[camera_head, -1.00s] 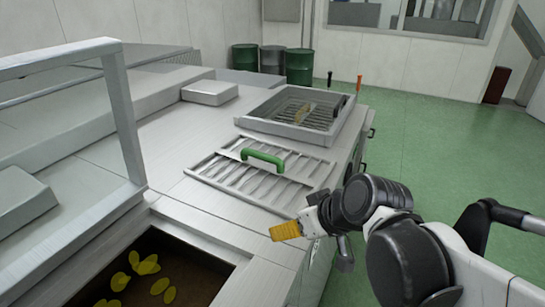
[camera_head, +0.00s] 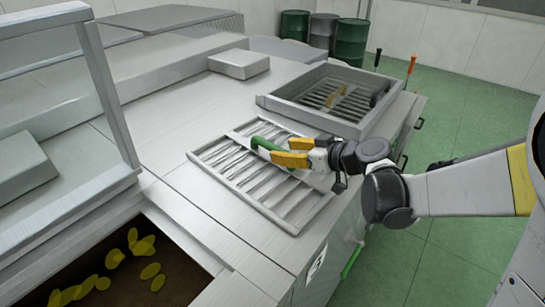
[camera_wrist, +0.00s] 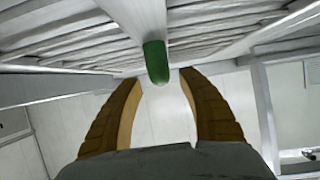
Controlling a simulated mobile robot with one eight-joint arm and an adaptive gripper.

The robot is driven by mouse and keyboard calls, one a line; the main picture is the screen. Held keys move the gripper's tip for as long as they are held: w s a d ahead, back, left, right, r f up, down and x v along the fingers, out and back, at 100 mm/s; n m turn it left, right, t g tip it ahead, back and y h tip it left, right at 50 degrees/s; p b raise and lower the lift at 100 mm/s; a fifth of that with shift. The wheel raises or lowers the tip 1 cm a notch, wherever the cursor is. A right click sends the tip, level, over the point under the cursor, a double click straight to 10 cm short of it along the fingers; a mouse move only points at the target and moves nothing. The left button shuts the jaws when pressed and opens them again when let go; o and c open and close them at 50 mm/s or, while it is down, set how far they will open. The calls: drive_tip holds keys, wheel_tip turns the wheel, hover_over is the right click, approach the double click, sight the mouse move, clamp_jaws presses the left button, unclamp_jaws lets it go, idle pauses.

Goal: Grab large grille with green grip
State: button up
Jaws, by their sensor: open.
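The large grille (camera_head: 268,190) is a flat metal slatted frame lying on the steel counter. Its green grip (camera_head: 262,143) stands up near the middle and is partly hidden behind my gripper (camera_head: 286,151). My gripper has yellow fingers, comes in from the right and is at the near end of the grip. In the wrist view the green grip (camera_wrist: 156,62) shows end-on, centred between and just ahead of the tips of my open gripper (camera_wrist: 159,85). The fingers look apart from the grip there. The grille's slats (camera_wrist: 70,42) fill the top of that view.
A metal tray (camera_head: 283,106) with a slatted rack inside stands behind the grille. A grey box (camera_head: 239,63) sits farther back on the counter. An opening (camera_head: 60,265) with yellow pieces is at front left, beside a raised metal frame (camera_head: 112,110). Green drums (camera_head: 351,42) stand behind.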

sight(272, 148)
drive_tip(key=x, duration=0.5)
drive_tip(key=shift+a+r, duration=0.1)
drive_tip(key=shift+a, duration=0.05)
drive_tip(key=shift+s+r, duration=0.1)
drive_tip(key=shift+s, duration=0.1)
clamp_jaws()
